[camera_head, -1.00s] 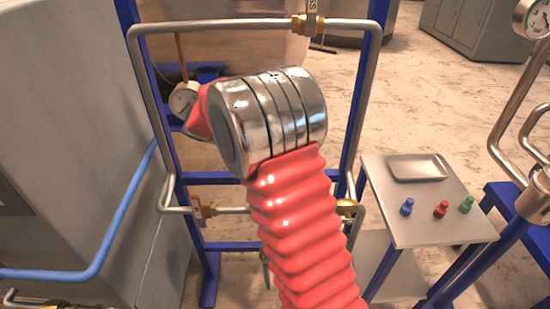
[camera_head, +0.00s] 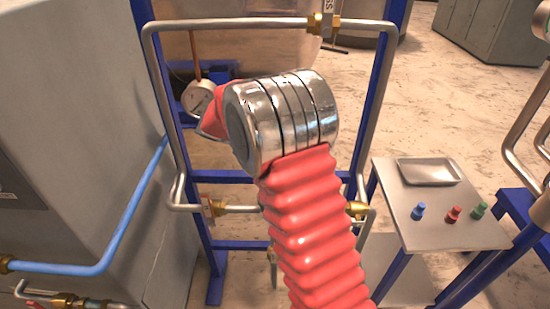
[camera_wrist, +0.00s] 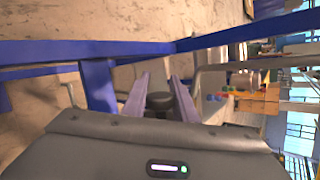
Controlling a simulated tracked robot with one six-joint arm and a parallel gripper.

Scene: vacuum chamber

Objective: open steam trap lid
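My gripper (camera_wrist: 161,92) shows in the wrist view as two purple-grey fingers with a clear gap between them; it is open. A dark round piece (camera_wrist: 158,104) lies between the finger bases; I cannot tell whether it is part of my gripper or another thing. I cannot pick out the steam trap or its lid in either view.
A grey cabinet (camera_head: 75,120) is at left. At right, a small table (camera_head: 429,230) holds a metal tray (camera_head: 428,171) and blue, red and green pieces. Floor is open behind.

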